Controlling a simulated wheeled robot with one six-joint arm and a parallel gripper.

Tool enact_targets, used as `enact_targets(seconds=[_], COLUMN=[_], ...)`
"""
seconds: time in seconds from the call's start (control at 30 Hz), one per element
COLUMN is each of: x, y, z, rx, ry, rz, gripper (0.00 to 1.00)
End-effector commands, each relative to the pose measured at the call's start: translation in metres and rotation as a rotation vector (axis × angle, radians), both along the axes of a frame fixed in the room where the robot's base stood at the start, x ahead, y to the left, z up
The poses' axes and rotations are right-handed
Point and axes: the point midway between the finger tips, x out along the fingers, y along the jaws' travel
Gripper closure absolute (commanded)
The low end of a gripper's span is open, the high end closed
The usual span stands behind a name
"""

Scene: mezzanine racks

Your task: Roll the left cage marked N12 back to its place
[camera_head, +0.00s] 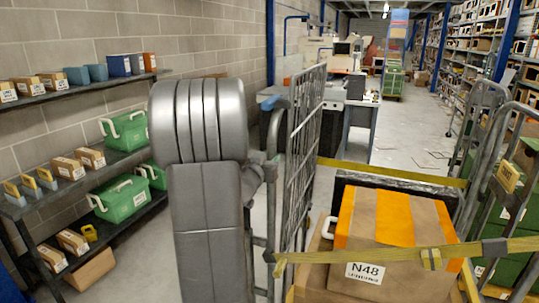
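A tall wire roll cage stands close in front of me, its left side panel (303,150) upright beside my arm. It holds brown cardboard boxes, and the nearest box (395,225) has orange stripes and a white label reading N48. A yellow strap (380,252) with a buckle crosses the front of the load. I see no N12 marking. My arm fills the left middle of the view. My gripper (262,168) is mostly hidden behind the arm near the cage's left upright; whether its fingers are open or touch the cage cannot be told.
A second mesh cage (484,110) stands close on the right. Left, dark shelves (60,95) hold boxes and green crates along a block wall. A workbench (345,100) stands ahead. Papers (430,158) lie on the otherwise open aisle floor. Tall racks line the far right.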

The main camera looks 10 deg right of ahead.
Motion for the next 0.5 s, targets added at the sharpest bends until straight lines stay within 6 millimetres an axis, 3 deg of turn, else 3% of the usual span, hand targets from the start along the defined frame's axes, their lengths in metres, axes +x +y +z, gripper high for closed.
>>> enact_targets(seconds=[0.2, 0.5], x=[0.015, 0.017], y=[-0.010, -0.011], z=[0.000, 0.000], rx=[0.001, 0.001], ry=[0.001, -0.001], rz=[0.000, 0.000], gripper=[0.64, 0.64])
